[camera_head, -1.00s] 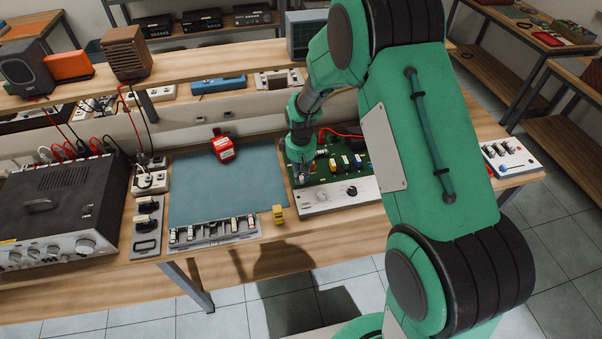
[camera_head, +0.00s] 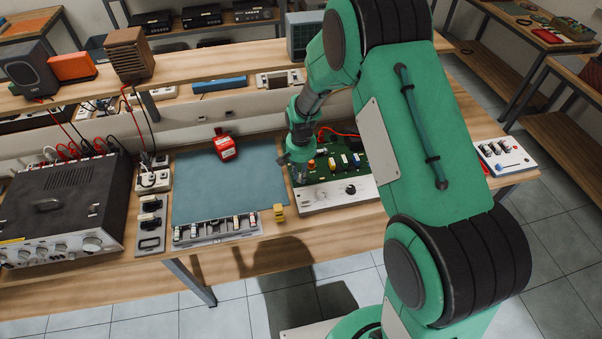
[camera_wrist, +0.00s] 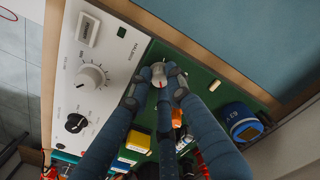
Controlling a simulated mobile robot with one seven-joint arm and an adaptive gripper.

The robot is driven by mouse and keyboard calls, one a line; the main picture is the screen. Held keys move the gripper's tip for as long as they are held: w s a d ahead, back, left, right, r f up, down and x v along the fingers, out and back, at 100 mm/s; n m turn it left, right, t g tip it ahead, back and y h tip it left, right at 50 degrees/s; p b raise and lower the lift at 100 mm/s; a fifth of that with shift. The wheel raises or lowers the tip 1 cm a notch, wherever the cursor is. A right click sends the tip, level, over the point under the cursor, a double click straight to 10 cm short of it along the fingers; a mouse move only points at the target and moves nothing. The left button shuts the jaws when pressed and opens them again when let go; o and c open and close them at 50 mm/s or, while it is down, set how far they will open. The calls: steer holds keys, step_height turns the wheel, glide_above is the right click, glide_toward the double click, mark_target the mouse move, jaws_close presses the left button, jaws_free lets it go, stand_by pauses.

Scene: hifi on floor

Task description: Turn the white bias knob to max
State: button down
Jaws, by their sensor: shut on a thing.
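In the wrist view a small white knob (camera_wrist: 159,72) stands on the green circuit board (camera_wrist: 190,72), near the board's edge. My gripper (camera_wrist: 157,83) is shut on this knob, with a dark fingertip on either side. The fingers hide its lower part, and I cannot read its setting. In the head view my gripper (camera_head: 299,172) is at the left end of the green board (camera_head: 325,170), and the knob is hidden there. A larger white knob (camera_wrist: 92,77) and a black knob (camera_wrist: 76,123) sit on the white front panel (camera_wrist: 113,55), apart from the fingers.
Yellow and blue parts (camera_wrist: 138,141) and a blue can (camera_wrist: 238,122) stand on the board close to the fingers. A blue-grey mat (camera_head: 225,185) lies to the left, with a red device (camera_head: 224,147) at its back. A yellow block (camera_head: 279,212) is near the table edge.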

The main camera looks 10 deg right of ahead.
steer(key=m, duration=0.3)
steer(key=shift+w+r+m+p, duration=0.1)
steer(key=shift+m+p, duration=0.2)
steer(key=shift+p, duration=0.05)
steer(key=m, duration=0.4)
steer(key=shift+m+p, duration=0.3)
steer(key=shift+p, duration=0.05)
steer(key=m, duration=0.4)
steer(key=shift+m+p, duration=0.4)
steer(key=shift+m, duration=1.5)
steer(key=c, duration=1.6)
jaws_free()
steer(key=shift+r, duration=5.9)
